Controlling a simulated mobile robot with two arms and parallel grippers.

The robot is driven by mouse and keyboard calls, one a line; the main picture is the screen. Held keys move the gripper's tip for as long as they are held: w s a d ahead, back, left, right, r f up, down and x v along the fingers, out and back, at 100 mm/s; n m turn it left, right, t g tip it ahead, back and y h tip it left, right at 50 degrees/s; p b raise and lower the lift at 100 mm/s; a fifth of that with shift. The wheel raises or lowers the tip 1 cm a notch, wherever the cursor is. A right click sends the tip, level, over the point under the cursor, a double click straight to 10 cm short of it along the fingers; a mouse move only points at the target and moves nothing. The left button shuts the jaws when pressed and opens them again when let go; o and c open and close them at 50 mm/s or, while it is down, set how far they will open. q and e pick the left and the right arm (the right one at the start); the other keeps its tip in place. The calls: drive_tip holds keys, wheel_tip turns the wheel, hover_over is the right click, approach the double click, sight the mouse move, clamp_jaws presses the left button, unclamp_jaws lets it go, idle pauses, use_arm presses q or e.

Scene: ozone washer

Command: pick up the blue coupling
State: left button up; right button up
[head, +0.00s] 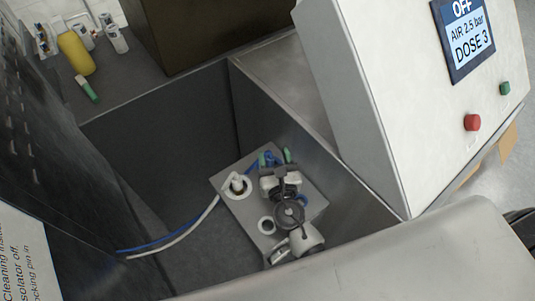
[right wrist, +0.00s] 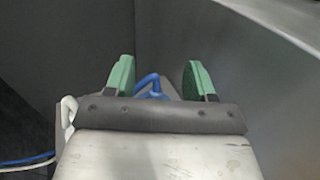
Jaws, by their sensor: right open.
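The blue coupling (head: 268,157) is at the far end of a grey plate at the bottom of a deep metal basin. In the right wrist view the blue coupling (right wrist: 152,86) shows as a bent blue piece between the green fingertips, its lower part hidden by the gripper body. My right gripper (head: 276,157) is open, reaching down over the plate, its fingers on either side of the coupling. In the right wrist view, my right gripper (right wrist: 158,78) shows a gap on both sides of the coupling; I cannot tell if anything touches. My left gripper is not in view.
The grey plate (head: 222,183) also carries a white fitting (head: 237,185). A blue hose (head: 160,242) and a white hose run left from it. Basin walls (head: 165,135) stand close around. A control box (head: 375,90) with a screen rises at right.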

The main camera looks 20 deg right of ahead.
sight(271, 161)
drive_tip(key=f+b, duration=0.2)
drive_tip(key=s+f+b, duration=0.1)
drive_tip(key=f+b, duration=0.1)
drive_tip(key=f, duration=0.1)
drive_tip(key=shift+s+b, duration=0.15)
drive_tip(key=shift+b, duration=0.25)
drive_tip(key=f+b, duration=0.3)
drive_tip(key=shift+w+f, duration=0.15)
drive_tip(key=shift+w, duration=0.15)
drive_tip(key=shift+w+r+p, duration=0.4)
drive_tip(key=shift+r, duration=0.15)
drive_tip(key=shift+w, duration=0.35)
drive_tip(key=w, duration=0.5)
drive_tip(key=shift+w+d+f, duration=0.15)
drive_tip(key=shift+d, duration=0.15)
drive_tip(key=shift+w, duration=0.3)
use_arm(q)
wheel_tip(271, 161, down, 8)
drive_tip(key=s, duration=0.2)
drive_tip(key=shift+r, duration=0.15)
